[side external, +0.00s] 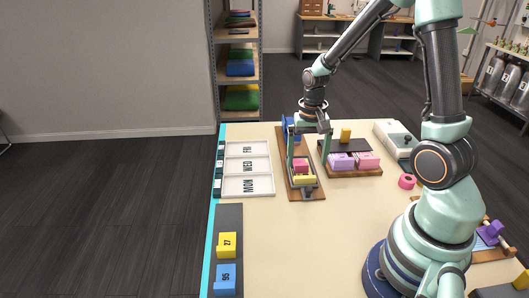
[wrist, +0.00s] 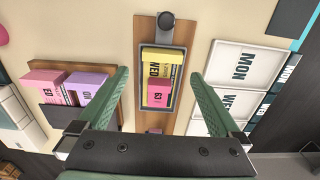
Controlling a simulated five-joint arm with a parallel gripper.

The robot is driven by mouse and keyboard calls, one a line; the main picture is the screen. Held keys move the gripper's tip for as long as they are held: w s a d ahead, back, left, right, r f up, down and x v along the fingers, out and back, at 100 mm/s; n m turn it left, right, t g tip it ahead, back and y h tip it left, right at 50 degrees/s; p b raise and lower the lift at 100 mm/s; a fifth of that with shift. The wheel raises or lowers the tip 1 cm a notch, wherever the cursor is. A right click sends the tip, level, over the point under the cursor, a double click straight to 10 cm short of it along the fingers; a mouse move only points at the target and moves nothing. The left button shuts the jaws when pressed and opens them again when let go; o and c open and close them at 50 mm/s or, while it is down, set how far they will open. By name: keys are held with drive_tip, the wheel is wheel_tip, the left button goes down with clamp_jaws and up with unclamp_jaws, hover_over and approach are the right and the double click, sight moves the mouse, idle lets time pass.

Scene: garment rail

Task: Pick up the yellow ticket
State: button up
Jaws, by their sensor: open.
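A yellow ticket (side external: 304,180) lies at the near end of a small grey tray (side external: 309,186) on a narrow wooden board. In the wrist view the yellow ticket (wrist: 162,57) is marked WED. A pink ticket (side external: 300,165) lies beside it in the same tray; the wrist view shows the pink ticket (wrist: 158,95) marked 63. My gripper (side external: 309,150) is open and empty above the tray. In the wrist view my gripper's green fingers (wrist: 160,78) stand wide apart, one on each side of the tray, with the tickets between them.
A white tray with MON, WED and FRI compartments (side external: 248,141) stands left of the board. A wooden rack (side external: 351,173) with pink and purple blocks stands right. Yellow 27 (side external: 227,245) and blue 95 (side external: 225,279) blocks sit at front left. The front middle table (side external: 300,250) is clear.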

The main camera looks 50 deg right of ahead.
drive_tip(key=shift+w+a+f, duration=0.1)
drive_tip(key=shift+f, duration=2.5)
drive_tip(key=c, duration=1.2)
